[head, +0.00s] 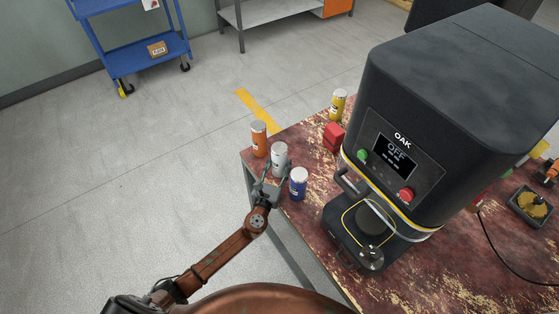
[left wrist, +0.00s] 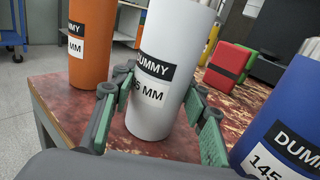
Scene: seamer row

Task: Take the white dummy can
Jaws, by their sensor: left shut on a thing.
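The white dummy can (head: 279,156) stands upright near the left corner of the worn red table, between an orange can and a blue can. It also fills the middle of the left wrist view (left wrist: 168,62), with a black DUMMY label and a white millimetre label. My left gripper (head: 271,180) is on its near side. In the left wrist view its two green-padded fingers (left wrist: 155,118) are on either side of the white can, shut on it. The can's base appears to be at the tabletop. My right gripper is not in view.
The orange can (head: 259,139) stands behind left and the blue can (head: 298,184) close at right. A red block (head: 334,137) and a yellow can (head: 338,104) are farther back. The black OAK machine (head: 395,150) stands to the right, its screen reading OFF. Floor left of the table is clear.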

